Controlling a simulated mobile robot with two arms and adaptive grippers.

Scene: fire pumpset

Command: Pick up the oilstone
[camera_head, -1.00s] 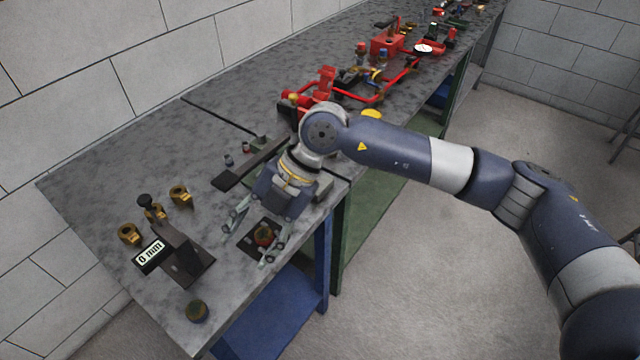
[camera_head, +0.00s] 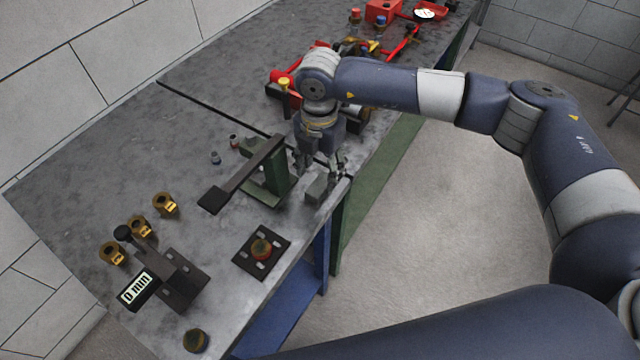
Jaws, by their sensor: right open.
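A small grey block (camera_head: 318,188), which looks like the oilstone, lies on the bench near its right edge. My right gripper (camera_head: 321,170) points down with its fingers spread, just behind and above the block. I see nothing between the fingers, and I cannot tell whether they touch the block. My left gripper is out of view.
A green stand with a long dark bar (camera_head: 243,172) is close left of the gripper. Red pipework is behind.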

